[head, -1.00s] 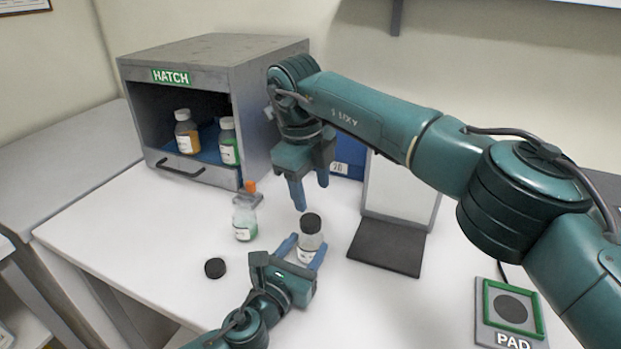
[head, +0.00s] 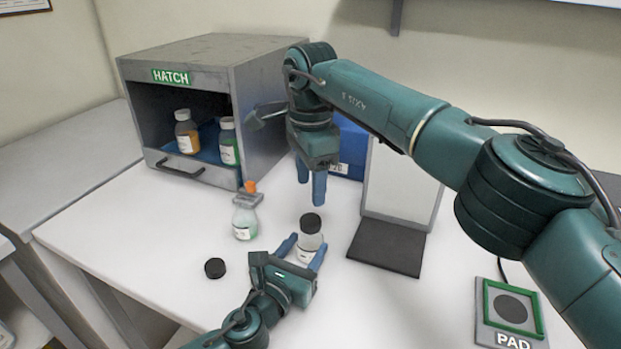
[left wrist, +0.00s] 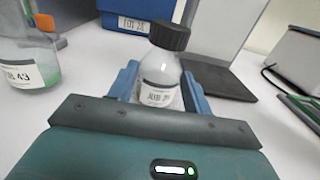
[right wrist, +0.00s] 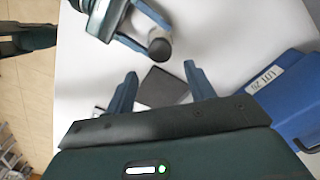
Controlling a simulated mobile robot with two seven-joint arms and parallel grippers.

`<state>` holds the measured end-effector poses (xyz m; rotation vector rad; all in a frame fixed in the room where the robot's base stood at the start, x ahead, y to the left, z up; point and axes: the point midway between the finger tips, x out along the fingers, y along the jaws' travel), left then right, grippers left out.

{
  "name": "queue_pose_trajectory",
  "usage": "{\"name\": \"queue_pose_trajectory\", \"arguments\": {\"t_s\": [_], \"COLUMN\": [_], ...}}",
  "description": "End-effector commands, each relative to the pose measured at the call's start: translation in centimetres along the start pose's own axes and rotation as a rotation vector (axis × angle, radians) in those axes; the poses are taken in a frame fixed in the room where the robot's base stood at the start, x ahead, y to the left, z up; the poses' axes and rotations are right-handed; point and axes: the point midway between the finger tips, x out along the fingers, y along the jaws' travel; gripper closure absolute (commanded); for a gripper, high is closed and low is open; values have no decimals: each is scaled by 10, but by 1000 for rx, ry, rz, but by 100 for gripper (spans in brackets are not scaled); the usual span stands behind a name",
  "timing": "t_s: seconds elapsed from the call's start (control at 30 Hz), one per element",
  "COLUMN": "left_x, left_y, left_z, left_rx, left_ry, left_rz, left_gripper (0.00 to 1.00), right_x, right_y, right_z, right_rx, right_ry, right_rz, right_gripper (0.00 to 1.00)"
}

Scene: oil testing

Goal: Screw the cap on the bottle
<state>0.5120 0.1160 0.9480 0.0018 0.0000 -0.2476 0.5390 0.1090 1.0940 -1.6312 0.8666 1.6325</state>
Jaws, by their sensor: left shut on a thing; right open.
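A clear bottle (head: 309,246) with a white label stands upright on the white table. A black cap (head: 312,223) sits on its mouth; I cannot tell how tightly. My left gripper (head: 302,252) is shut around the bottle's body. In the left wrist view the bottle (left wrist: 160,80) is between the blue fingers, with the black cap (left wrist: 169,36) on top. My right gripper (head: 312,186) is open and empty, pointing down above the bottle. In the right wrist view the black cap (right wrist: 159,49) lies beyond the open fingers. A second black cap (head: 215,268) lies loose on the table.
A bottle (head: 245,218) with green contents and an orange top part stands left of the held bottle. The grey hatch box (head: 270,110) holds two bottles. A dark plate (head: 386,247) with an upright panel stands at right, a pad (head: 510,312) farther right.

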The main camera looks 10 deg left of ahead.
Motion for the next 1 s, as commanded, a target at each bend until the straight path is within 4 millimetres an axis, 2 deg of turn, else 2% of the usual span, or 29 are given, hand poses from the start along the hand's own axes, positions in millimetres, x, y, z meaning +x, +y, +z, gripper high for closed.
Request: {"name": "queue_pose_trajectory", "arguments": {"t_s": [0.17,0.6,0.8,1.0], "left_x": [0,0,0,0], "left_y": [0,0,0,0], "left_z": [0,0,0,0], "left_rx": [0,0,0,0], "left_ry": [0,0,0,0], "left_rz": [0,0,0,0], "left_gripper": [100,100,100,100], "right_x": [8,70,80,81], "right_y": [0,0,0,0], "right_z": [0,0,0,0], "right_rx": [0,3,3,3], "right_ry": [0,0,0,1], "right_rz": [1,2,0,0], "right_gripper": [46,46,46,46]}}
